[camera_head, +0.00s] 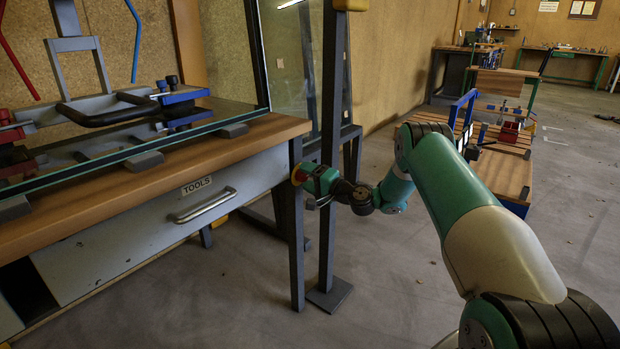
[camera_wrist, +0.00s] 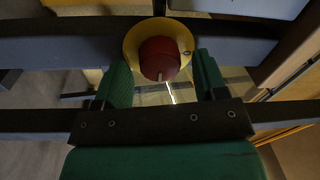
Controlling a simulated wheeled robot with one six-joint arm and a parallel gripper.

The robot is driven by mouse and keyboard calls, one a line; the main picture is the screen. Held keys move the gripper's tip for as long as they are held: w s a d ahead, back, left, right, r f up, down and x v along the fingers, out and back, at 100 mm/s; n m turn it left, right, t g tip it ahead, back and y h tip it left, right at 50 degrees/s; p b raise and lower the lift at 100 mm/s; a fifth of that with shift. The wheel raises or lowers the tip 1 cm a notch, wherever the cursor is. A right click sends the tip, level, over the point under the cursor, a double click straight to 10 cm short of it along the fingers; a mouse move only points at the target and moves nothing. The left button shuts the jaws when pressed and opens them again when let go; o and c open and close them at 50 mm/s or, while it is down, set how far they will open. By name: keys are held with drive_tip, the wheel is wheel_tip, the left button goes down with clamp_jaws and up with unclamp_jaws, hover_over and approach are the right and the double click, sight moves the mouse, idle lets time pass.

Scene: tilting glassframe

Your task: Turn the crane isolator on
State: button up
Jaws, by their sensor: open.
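The crane isolator is a round red knob (camera_wrist: 160,58) on a yellow disc (camera_wrist: 131,43), fixed to a dark post, in the wrist view. A small pale mark shows near the knob's lower edge. In the head view a bit of the isolator's red and yellow (camera_head: 299,175) shows beside the post, partly hidden by my gripper (camera_head: 311,178). In the wrist view my gripper (camera_wrist: 163,72) is open, with one green finger on each side of the knob. A gap shows at the right finger; I cannot tell whether either finger touches the knob.
A wooden bench (camera_head: 160,158) with a TOOLS drawer (camera_head: 180,210) and a glass-sided frame on top stands at the left. A dark upright post (camera_head: 329,240) stands close beside my gripper.

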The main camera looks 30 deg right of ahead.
drive_tip(key=shift+s, duration=0.1)
drive_tip(key=b+v, duration=1.7)
drive_tip(key=b, duration=0.9)
drive_tip(key=shift+s, duration=0.1)
